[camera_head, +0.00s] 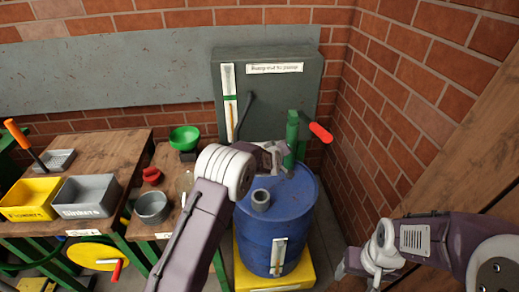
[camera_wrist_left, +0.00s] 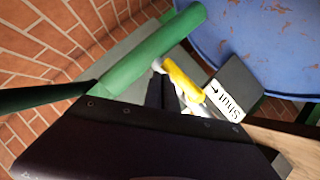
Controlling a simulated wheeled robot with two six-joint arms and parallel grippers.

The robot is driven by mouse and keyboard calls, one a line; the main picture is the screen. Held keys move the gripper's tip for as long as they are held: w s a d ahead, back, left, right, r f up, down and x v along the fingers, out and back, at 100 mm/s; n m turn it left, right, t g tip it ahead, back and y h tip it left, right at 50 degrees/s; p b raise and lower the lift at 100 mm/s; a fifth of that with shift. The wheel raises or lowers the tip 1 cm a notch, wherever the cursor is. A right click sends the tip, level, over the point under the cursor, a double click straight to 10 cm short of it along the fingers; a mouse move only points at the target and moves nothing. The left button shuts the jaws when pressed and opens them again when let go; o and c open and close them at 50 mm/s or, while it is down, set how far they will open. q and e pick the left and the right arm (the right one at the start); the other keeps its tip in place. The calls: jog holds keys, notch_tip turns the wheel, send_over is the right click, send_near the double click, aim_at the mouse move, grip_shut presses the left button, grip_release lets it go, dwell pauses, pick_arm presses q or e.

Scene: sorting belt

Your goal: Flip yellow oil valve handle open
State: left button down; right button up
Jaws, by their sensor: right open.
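The yellow valve handle (camera_wrist_left: 184,82) shows in the left wrist view, beside a green pipe (camera_wrist_left: 150,50) and a dark tag (camera_wrist_left: 234,90) that reads "Shut" with an arrow. In the head view I cannot make out the yellow handle. My left gripper (camera_head: 278,160) is over the top of the blue drum (camera_head: 270,225), close to the green pipe (camera_head: 292,138). In the left wrist view the dark hand partly covers the area around the handle; I cannot tell whether it touches it. My right gripper (camera_head: 362,266) is open and empty, low to the right of the drum.
A red handle (camera_head: 320,132) sticks out from the green pipe. A grey cabinet (camera_head: 290,92) stands behind the drum, which sits on a yellow base (camera_head: 302,278). Brick walls close off the back and right. A wooden table (camera_head: 95,160) with bins is at left.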

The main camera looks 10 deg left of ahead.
pick_arm(q)
jog(key=shift+d+f, duration=0.1)
jog(key=shift+f, duration=0.15)
pick_arm(e)
jog(key=shift+d+f, duration=0.1)
jog(key=shift+f, duration=0.15)
pick_arm(q)
jog(key=shift+r, duration=0.1)
pick_arm(e)
jog(key=shift+r, duration=0.1)
pick_arm(q)
jog(key=s+d+r+p, duration=0.2)
jog(key=s+r, duration=0.6)
jog(key=r, duration=0.1)
jog(key=shift+s+d+r+p, duration=0.3)
jog(key=shift+s+d+p, duration=0.05)
jog(key=shift+s+d, duration=0.05)
pick_arm(e)
jog(key=r, duration=0.2)
jog(key=s+d+r, duration=0.1)
pick_arm(q)
jog(key=shift+w, duration=0.1)
